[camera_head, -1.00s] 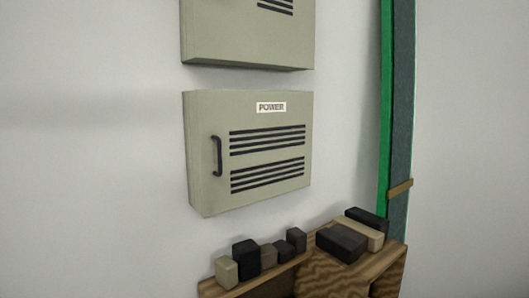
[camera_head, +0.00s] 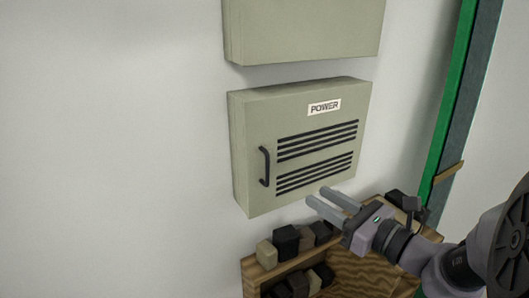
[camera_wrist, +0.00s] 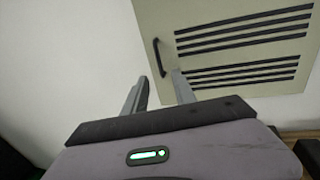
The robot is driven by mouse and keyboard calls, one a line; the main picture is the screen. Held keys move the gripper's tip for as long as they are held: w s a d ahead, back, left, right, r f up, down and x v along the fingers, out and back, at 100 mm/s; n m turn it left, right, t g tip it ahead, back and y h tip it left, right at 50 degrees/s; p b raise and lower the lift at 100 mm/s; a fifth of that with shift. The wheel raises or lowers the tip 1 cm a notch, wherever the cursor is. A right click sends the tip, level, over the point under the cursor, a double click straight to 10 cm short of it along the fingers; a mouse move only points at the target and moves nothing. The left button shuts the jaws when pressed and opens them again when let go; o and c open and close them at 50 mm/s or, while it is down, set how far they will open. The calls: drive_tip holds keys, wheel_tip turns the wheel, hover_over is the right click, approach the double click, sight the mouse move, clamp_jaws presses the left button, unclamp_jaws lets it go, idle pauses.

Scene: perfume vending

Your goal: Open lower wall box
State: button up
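The lower wall box (camera_head: 310,158) is grey-green, marked POWER, with dark slots and a black handle (camera_head: 264,166) at its door's left side. Its door looks shut. In the wrist view the box (camera_wrist: 235,60) fills the upper right, and its handle (camera_wrist: 160,57) lies beyond the fingertips. My gripper (camera_head: 318,199) is in front of the box's lower right part, to the right of and below the handle. Its two fingers are apart with nothing between them, as the wrist view (camera_wrist: 160,85) also shows. The gripper does not touch the handle.
An upper wall box (camera_head: 305,28) hangs just above. Below is a wooden shelf (camera_head: 350,272) with several dark and tan blocks (camera_head: 286,240), close under my gripper. A green post (camera_head: 445,110) stands at the right. The wall to the left is bare.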

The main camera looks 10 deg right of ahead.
approach(272, 170)
drive_tip(key=w+a+r, duration=0.3)
drive_tip(key=a+r, duration=0.1)
drive_tip(key=a, duration=0.2)
drive_tip(key=shift+a+f, duration=0.15)
drive_tip(key=shift+a, duration=0.05)
clamp_jaws()
idle(0.9)
